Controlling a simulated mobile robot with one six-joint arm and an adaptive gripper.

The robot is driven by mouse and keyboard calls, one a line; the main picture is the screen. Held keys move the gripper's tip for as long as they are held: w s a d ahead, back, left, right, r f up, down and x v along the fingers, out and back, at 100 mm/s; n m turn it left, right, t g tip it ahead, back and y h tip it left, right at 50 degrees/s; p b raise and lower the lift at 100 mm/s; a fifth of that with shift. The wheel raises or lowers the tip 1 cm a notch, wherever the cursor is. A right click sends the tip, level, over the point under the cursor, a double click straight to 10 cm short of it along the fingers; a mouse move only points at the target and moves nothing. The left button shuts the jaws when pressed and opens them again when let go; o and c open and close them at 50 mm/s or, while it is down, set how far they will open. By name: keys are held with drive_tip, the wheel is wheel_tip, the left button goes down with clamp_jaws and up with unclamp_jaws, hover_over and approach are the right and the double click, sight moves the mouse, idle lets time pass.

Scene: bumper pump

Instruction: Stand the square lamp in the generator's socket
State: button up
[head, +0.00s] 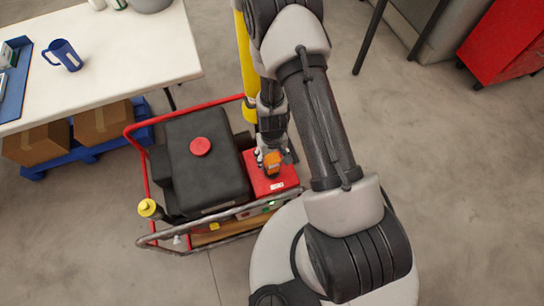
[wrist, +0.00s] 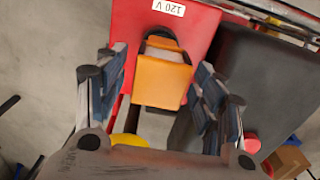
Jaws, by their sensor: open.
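The square lamp, an orange block with a dark rounded end, is at the red top panel of the generator in the head view (head: 272,160). In the wrist view the lamp (wrist: 160,82) lies between my spread fingers, with a visible gap on either side. My gripper (wrist: 160,60) is open around it; in the head view my gripper (head: 268,152) is small and partly hidden by my arm. The generator (head: 205,180) has a black body, red cap and tube frame. Its red panel (wrist: 205,18) bears a "120 V" label. The socket is hidden, so I cannot tell whether the lamp is seated.
A white table (head: 125,45) with a blue jug (head: 63,54) and a blue tray (head: 14,85) stands at upper left, cardboard boxes (head: 103,122) below it. A red cabinet (head: 505,45) is at upper right. The floor at right is clear.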

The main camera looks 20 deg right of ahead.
wheel_tip(320, 180, up, 10)
drive_tip(key=p, duration=0.8)
drive_tip(key=shift+f+p, duration=0.2)
drive_tip(key=shift+p, duration=0.1)
wheel_tip(320, 180, up, 26)
drive_tip(key=w+t, duration=0.2)
drive_tip(key=w, duration=0.1)
drive_tip(key=s+r+t, duration=0.2)
drive_tip(key=s+r, duration=1.6)
drive_tip(key=shift+r+t, duration=0.2)
drive_tip(key=shift+t, duration=0.1)
